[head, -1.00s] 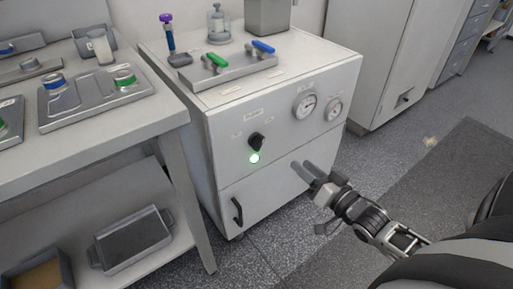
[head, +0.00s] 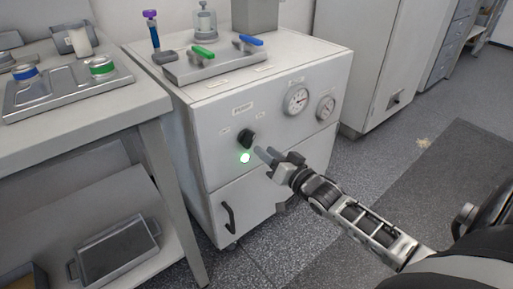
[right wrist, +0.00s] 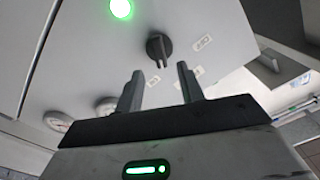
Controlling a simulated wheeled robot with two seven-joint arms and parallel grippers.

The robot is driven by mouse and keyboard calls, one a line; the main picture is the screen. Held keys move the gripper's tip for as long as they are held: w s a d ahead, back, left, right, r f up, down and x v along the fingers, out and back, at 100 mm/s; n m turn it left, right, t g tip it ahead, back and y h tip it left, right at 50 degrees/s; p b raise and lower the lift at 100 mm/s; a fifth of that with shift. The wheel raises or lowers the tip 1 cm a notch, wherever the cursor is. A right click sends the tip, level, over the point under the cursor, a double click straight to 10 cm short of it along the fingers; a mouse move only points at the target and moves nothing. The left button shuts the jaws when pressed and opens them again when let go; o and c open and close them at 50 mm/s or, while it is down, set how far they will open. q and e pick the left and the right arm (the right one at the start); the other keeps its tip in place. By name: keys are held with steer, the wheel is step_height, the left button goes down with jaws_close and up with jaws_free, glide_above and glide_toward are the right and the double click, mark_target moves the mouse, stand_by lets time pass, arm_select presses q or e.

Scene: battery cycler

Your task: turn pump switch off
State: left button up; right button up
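The pump switch (head: 247,138) is a black rotary knob on the white cabinet's front panel, under a label. A green lamp (head: 245,158) glows just below it. In the right wrist view the knob (right wrist: 159,48) lies ahead of the fingers, with the lit lamp (right wrist: 121,8) near the top edge. My right gripper (head: 268,155) is right of the knob in the head view. In the right wrist view my right gripper (right wrist: 160,82) is open, its two fingers apart with nothing between them. The knob is beyond the fingertips, apart from them. My left gripper is not in view.
The white cabinet (head: 285,165) has two gauges (head: 297,100) right of the knob and a black door handle (head: 229,217) below. Blue and green valve levers (head: 203,52) stand on top. A grey workbench (head: 90,120) is at the left. Floor is free at the right.

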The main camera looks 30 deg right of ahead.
mark_target(252, 141)
steer(key=w+b, duration=0.1)
steer(key=w, duration=0.4)
steer(key=shift+w+a, duration=0.1)
steer(key=shift+a, duration=0.1)
jaws_close()
